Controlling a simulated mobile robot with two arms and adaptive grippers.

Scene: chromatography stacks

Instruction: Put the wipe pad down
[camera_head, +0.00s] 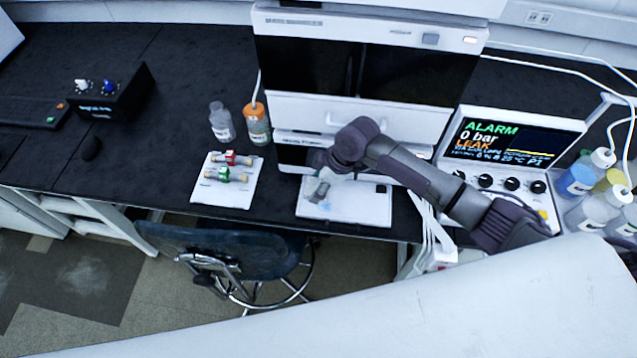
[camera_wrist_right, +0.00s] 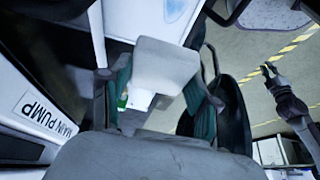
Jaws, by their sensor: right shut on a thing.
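My right gripper (camera_head: 322,184) is over the white tray-like ledge (camera_head: 365,204) at the front of the instrument stack, its fingers pointing down. In the right wrist view my right gripper (camera_wrist_right: 160,88) is shut on the pale wipe pad (camera_wrist_right: 165,66), which sits between the two fingers. In the head view the pad is mostly hidden by the gripper. A small light-blue patch (camera_head: 324,207) shows on the ledge just below the fingers; whether they touch the ledge is unclear. A dark arm end, seemingly my left gripper (camera_wrist_right: 271,72), shows small at the right of the wrist view.
Left of the ledge, a white board (camera_head: 240,196) holds red and green fittings. Two bottles (camera_head: 257,124) stand behind it. An alarm screen (camera_head: 510,135) reads "0 bar LEAK" at right. A chair (camera_head: 225,250) is below the bench edge. The bench's left part has free room.

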